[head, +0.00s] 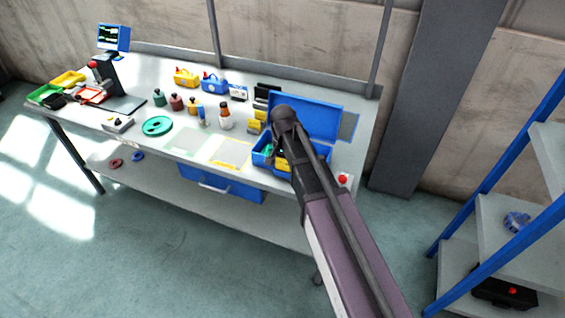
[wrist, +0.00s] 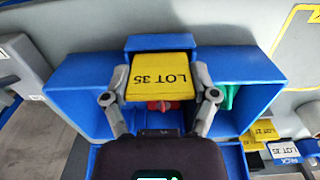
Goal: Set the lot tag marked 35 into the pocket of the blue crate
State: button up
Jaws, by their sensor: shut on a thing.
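My gripper (wrist: 160,97) is shut on a yellow tag (wrist: 161,76) marked LOT 35, one finger at each side. The open blue crate (wrist: 82,92) lies below it in the wrist view. The tag's far edge is close to a blue raised part (wrist: 160,42) at the crate's far wall, perhaps the pocket; I cannot tell whether the tag is inside it. In the head view the crate (head: 261,160) stands at the bench's right end with its lid (head: 318,112) up. My arm hides most of the gripper there.
Inside the crate are a red thing (wrist: 160,106) and a green thing (wrist: 229,97). Another yellow LOT 35 piece (wrist: 266,131) and a PACK label (wrist: 284,150) lie beside it. Bottles (head: 225,118) stand left of the crate. A red button (head: 343,179) is at the bench's right front.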

jog(key=shift+f+b, duration=0.4)
jog(key=shift+f, duration=0.05)
dwell(0.3)
jog(key=o, duration=0.7)
jog(key=shift+r, duration=0.15)
jog(key=shift+r+p, duration=1.4)
jog(key=shift+p, duration=0.1)
jog(key=shift+r, duration=0.1)
notch_tip(320, 180, up, 6)
jog(key=p, duration=0.6)
